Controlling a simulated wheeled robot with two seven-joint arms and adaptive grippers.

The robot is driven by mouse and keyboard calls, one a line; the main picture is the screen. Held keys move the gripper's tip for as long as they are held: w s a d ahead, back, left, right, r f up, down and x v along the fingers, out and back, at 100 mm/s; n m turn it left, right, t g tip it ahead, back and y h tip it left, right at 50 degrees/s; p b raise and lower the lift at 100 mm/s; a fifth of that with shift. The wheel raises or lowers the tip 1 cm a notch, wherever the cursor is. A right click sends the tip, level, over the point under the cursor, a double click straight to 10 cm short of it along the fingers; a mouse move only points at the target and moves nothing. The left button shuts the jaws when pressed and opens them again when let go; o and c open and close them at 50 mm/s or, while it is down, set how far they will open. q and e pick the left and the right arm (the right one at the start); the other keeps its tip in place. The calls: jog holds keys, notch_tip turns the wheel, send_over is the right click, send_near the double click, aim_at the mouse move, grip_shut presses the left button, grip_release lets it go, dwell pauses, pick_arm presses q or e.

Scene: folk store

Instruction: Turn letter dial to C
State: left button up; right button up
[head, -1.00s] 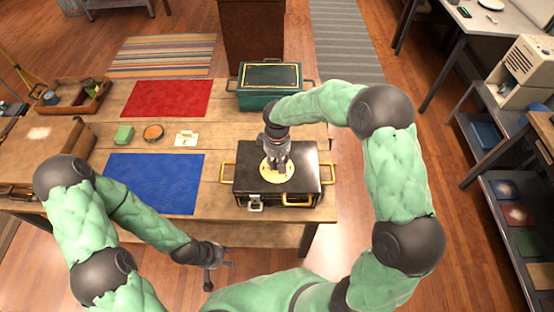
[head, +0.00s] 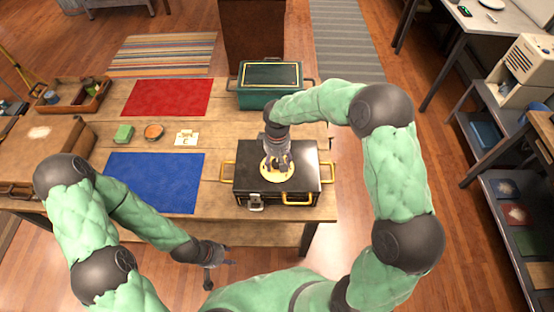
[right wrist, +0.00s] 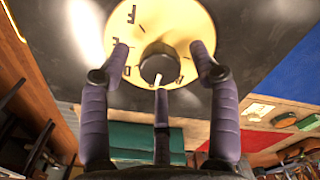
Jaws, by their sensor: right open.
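The letter dial is a round yellow plate (head: 264,177) on top of a black box (head: 307,160). In the right wrist view the plate (right wrist: 190,20) carries dark letters; I can read an F and what looks like an E, and others are partly hidden by fingers. A dark round knob (right wrist: 158,64) with a white pointer stands at its middle; the pointer faces the bottom of that view. My right gripper (head: 277,166) is over the dial, its fingers spread around the knob, with gaps to it. My left gripper (head: 218,263) hangs low in front of the table; its finger opening is unclear.
The black box has yellow side handles and front latches. A green box (head: 270,98) stands behind it on the wooden table (head: 215,140). Left are a blue mat (head: 150,185), red mat (head: 165,97), green block (head: 124,133), small round dish (head: 153,132) and white card (head: 186,138).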

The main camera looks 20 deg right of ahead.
aim_at(277, 162)
notch_tip(277, 162, up, 12)
dwell(0.6)
dwell(0.5)
